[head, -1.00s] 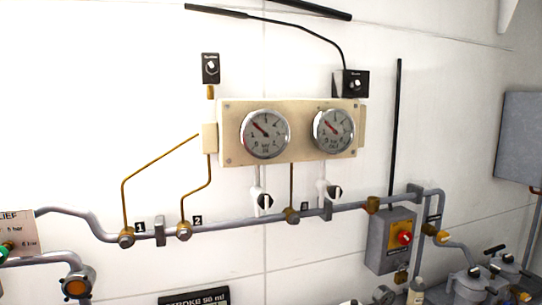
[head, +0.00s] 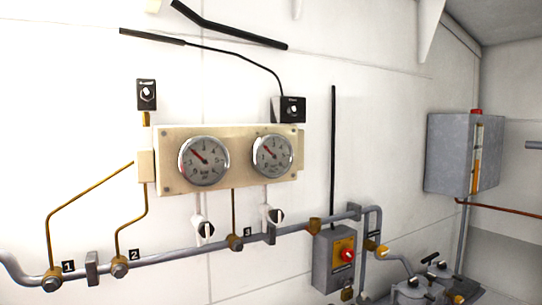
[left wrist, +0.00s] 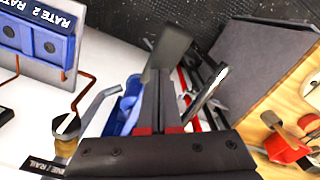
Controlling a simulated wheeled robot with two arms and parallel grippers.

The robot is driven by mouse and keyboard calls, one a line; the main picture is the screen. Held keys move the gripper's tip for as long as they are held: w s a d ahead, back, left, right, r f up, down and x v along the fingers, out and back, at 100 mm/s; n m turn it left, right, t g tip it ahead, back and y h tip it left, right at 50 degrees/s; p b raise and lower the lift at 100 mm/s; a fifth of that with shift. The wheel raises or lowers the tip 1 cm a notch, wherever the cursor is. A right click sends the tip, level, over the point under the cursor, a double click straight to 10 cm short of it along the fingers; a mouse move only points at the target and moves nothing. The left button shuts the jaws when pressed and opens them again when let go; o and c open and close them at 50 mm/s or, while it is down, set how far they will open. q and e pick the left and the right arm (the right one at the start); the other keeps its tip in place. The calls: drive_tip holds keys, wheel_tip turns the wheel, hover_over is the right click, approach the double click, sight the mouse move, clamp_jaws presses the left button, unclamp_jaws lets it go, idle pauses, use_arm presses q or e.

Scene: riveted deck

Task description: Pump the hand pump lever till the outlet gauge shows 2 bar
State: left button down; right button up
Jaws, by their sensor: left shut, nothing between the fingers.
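Two round gauges sit side by side on a cream panel (head: 230,187) in the head view. Both the left gauge (head: 204,160) and the right gauge (head: 272,155) have a needle pointing to the upper left. Their small print is too blurred to tell which is the outlet gauge. I cannot pick out the hand pump lever with certainty in either view. My left gripper (left wrist: 160,80) shows in the left wrist view, shut and empty, above blue and metal parts that it partly hides. My right gripper is in neither view.
A grey pipe (head: 180,255) runs along the white wall below the panel. A grey switch box (head: 333,262) with a red knob hangs to its right, and a larger grey cabinet (head: 450,155) farther right. The left wrist view shows a blue box (left wrist: 35,38) and a red-orange lever-like part (left wrist: 285,147).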

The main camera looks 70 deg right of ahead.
use_arm(q)
wheel_tip(320, 180, up, 5)
drive_tip(key=p, duration=0.5)
drive_tip(key=shift+r, duration=0.1)
idle(0.6)
